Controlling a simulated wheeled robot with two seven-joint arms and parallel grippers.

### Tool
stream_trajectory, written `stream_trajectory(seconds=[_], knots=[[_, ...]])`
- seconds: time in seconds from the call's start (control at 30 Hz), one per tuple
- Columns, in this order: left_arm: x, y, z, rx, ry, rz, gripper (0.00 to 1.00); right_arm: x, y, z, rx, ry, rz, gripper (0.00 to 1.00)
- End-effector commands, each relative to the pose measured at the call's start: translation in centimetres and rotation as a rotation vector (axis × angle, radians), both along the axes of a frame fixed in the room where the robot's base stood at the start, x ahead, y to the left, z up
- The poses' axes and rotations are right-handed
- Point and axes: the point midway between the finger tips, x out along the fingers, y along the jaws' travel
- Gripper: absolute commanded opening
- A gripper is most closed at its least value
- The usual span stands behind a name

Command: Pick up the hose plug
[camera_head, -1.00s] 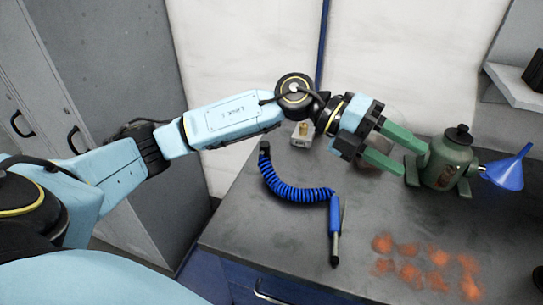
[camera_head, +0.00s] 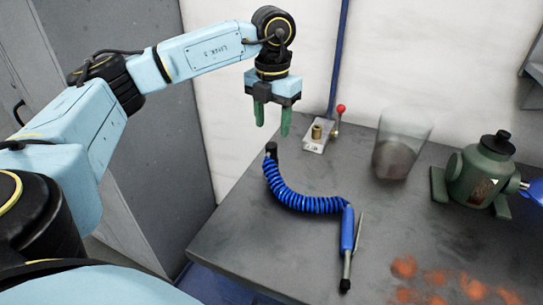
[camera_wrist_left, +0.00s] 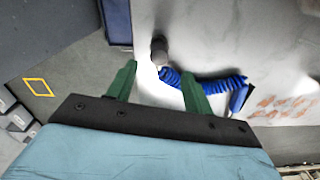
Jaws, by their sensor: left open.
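The hose plug (camera_head: 271,149) looks to be the short black end piece on the blue coiled hose (camera_head: 300,201), standing near the table's left edge. In the left wrist view the plug (camera_wrist_left: 160,48) shows just beyond the fingertips, roughly midway between them. My left gripper (camera_head: 272,129) points down above the plug, with its two green fingers open and nothing between them. It also shows open in the left wrist view (camera_wrist_left: 158,69). I cannot tell the exact height gap to the plug. My right gripper is not in view.
The blue gun (camera_head: 347,232) at the hose's other end lies on the grey table (camera_head: 240,240). A small block with a brass fitting (camera_head: 317,131), a red-knobbed lever (camera_head: 340,110) and a clear beaker (camera_head: 405,140) stand behind.

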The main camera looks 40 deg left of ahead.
Motion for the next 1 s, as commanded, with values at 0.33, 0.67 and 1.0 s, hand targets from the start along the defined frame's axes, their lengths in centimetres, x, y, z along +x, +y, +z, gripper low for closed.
stream_trajectory(seconds=[0.33, 0.67, 1.0], knots=[[-0.1, 0.1, -3.2, -0.001, 0.001, -0.001, 0.51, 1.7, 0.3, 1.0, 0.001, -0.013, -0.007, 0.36], [-0.1, 0.2, -7.3, -0.002, 0.0, -0.001, 0.51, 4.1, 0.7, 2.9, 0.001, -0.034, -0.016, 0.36], [-0.1, 0.2, -7.5, -0.003, 0.0, -0.001, 0.45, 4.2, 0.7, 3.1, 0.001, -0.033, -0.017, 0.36]])
